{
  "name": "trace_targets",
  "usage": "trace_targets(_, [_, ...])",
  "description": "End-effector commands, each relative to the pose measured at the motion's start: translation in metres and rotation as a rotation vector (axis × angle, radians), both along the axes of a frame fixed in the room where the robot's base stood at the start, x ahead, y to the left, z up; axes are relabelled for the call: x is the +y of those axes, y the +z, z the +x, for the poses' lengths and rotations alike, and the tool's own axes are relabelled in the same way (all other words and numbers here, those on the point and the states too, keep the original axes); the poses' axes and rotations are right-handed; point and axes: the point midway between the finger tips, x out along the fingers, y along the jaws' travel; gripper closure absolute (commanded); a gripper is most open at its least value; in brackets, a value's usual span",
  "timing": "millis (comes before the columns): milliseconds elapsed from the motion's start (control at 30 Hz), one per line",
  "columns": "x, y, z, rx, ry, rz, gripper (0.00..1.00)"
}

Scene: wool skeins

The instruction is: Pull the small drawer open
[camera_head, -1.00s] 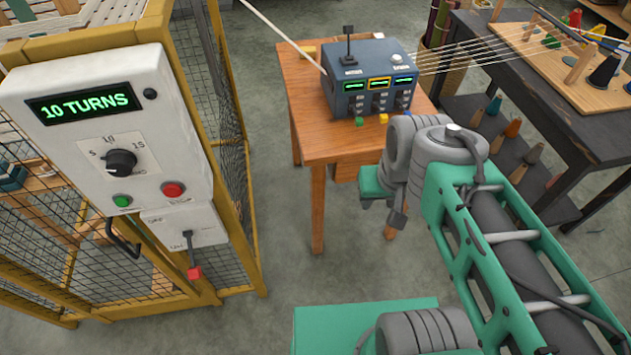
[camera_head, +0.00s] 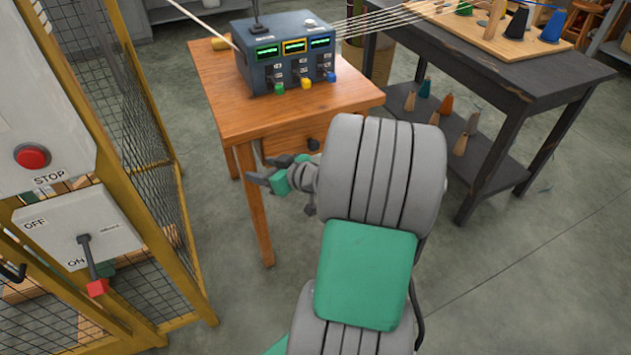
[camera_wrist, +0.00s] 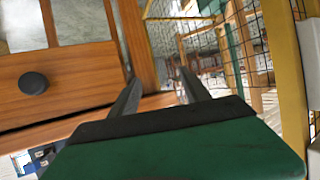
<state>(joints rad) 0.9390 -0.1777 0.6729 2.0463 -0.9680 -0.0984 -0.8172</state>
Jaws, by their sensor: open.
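The small drawer (camera_head: 290,137) is in the front of the wooden table (camera_head: 215,92), under its top. Its wooden front (camera_wrist: 75,75) fills the left of the wrist view, with a round dark knob (camera_wrist: 33,83) on it. The knob also shows in the head view (camera_head: 313,144). My gripper (camera_head: 255,170) is in front of the table, beside the drawer's left part. In the wrist view my gripper (camera_wrist: 158,85) has its fingers apart with nothing between them, and the knob is left of both fingers. My arm hides part of the table's right side.
A control box (camera_head: 285,60) with switches stands on the table, with strands running from it. A yellow-framed mesh cage (camera_head: 150,150) with a control panel stands on the left. A dark bench (camera_head: 500,80) with cones is at right. Grey floor lies open between.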

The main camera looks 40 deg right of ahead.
Motion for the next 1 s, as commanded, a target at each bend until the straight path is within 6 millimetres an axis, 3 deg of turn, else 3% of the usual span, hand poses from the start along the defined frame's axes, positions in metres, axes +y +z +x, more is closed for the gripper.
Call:
trace_targets(33, [-0.046,-0.045,-0.009,-0.112,-0.107,0.01,0.45])
trace_targets(133, [-0.115,-0.055,-0.035,-0.298,-0.292,-0.013,0.45])
trace_targets(200, [-0.146,-0.056,-0.054,-0.375,-0.388,-0.03,0.45])
trace_targets(267, [-0.161,-0.054,-0.064,-0.41,-0.435,-0.042,0.45])
trace_targets(367, [-0.169,-0.049,-0.061,-0.428,-0.455,-0.049,0.45])
trace_targets(700, [-0.184,-0.047,-0.002,-0.426,-0.45,-0.048,0.45])
trace_targets(1000, [-0.188,-0.047,0.007,-0.425,-0.453,-0.047,0.45])
